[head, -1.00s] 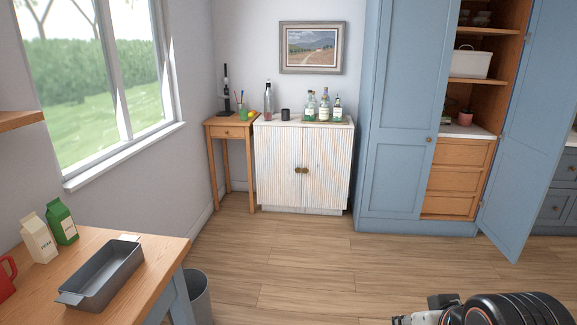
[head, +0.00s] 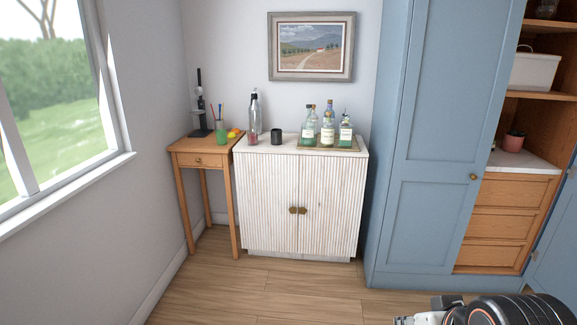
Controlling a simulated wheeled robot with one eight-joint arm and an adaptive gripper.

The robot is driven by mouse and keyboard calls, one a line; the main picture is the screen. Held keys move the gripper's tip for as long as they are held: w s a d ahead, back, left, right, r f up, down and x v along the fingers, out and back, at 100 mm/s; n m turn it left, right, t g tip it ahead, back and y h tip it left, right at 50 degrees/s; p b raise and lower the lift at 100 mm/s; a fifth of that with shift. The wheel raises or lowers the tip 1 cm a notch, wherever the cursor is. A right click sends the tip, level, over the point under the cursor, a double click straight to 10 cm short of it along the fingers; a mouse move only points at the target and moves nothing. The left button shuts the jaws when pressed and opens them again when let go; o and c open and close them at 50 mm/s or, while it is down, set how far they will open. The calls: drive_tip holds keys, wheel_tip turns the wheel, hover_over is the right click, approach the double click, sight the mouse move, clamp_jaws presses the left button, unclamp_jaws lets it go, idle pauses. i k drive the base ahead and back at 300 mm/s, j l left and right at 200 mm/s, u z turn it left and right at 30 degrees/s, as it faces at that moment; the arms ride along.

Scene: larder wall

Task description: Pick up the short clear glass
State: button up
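I cannot make out a short clear glass for certain. On the white ribbed cabinet (head: 300,205) stand a tall clear bottle (head: 254,112), with something small and reddish at its foot, and a short dark cup (head: 276,137). A greenish holder (head: 221,130) with pencils stands on the small wooden side table (head: 199,161) to the left. Part of my arm shows at the bottom right, well in front of the cabinet. My gripper's fingers are not visible.
Several bottles (head: 328,128) stand on a tray on the cabinet's right half. A tall blue cupboard (head: 425,170) stands to the right, with open shelves and drawers. The wooden floor (head: 260,290) before the cabinet is clear.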

sight(251, 135)
drive_tip(key=i+j+u, duration=0.15)
drive_tip(key=i, duration=0.75)
drive_tip(key=i+j+u, duration=0.1)
drive_tip(key=i, duration=0.8)
drive_tip(key=i+j+z, duration=0.15)
drive_tip(key=i+j, duration=0.15)
drive_tip(key=i+j+z, duration=0.1)
drive_tip(key=i+j, duration=0.15)
drive_tip(key=j, duration=0.2)
drive_tip(key=i+j+z, duration=0.15)
drive_tip(key=j, duration=0.25)
drive_tip(key=i+j+z, duration=0.1)
drive_tip(key=i+j, duration=0.25)
drive_tip(key=j+u, duration=0.1)
drive_tip(key=j, duration=0.8)
drive_tip(key=i, duration=0.05)
